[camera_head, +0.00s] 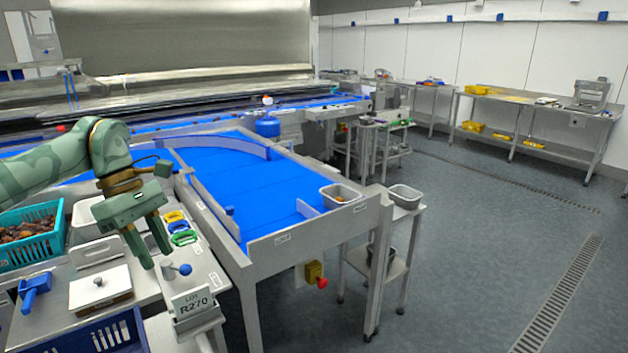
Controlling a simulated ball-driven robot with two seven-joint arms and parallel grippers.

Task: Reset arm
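My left arm comes in from the left. Its green gripper (150,242) hangs fingers down above the steel side bench, left of the blue conveyor. The two fingers are apart with a gap between them, and I see nothing held there. The gripper is near the coloured handles (180,227) and a small blue-knobbed lever (177,270). My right gripper is out of the view.
A teal crate of dates (62,232) stands at left, near a white scale (100,287) and a blue scoop (34,287). A lot sign R270 (193,302) stands at the bench's front. The blue conveyor (245,195) lies right. Open floor (470,240) extends beyond.

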